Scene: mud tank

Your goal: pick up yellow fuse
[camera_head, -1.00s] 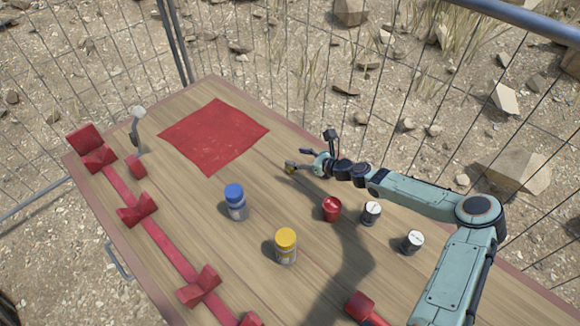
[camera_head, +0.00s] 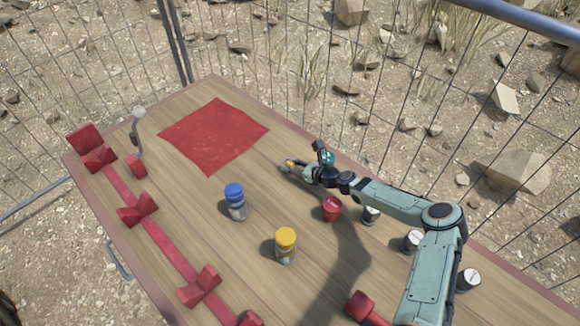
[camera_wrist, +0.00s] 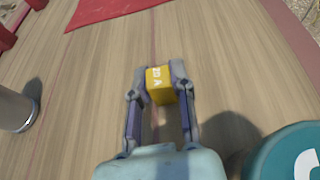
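The yellow fuse (camera_wrist: 160,85) is a small yellow block marked "20 A". In the wrist view it sits between my fingertips, with a finger against each side. My gripper (camera_wrist: 160,78) looks shut on it. In the head view the fuse (camera_head: 290,162) is a small yellow spot at the tips of my gripper (camera_head: 288,166), low over the wooden table, right of the red cloth. I cannot tell whether the fuse still touches the table.
A red cloth (camera_head: 213,135) lies at the back of the table (camera_head: 190,185). A blue-capped jar (camera_head: 235,202), a yellow-capped jar (camera_head: 285,246) and a red container (camera_head: 332,208) stand nearer. White-topped canisters (camera_head: 411,241) stand at right beside my arm. A red rack (camera_head: 170,245) runs along the left edge.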

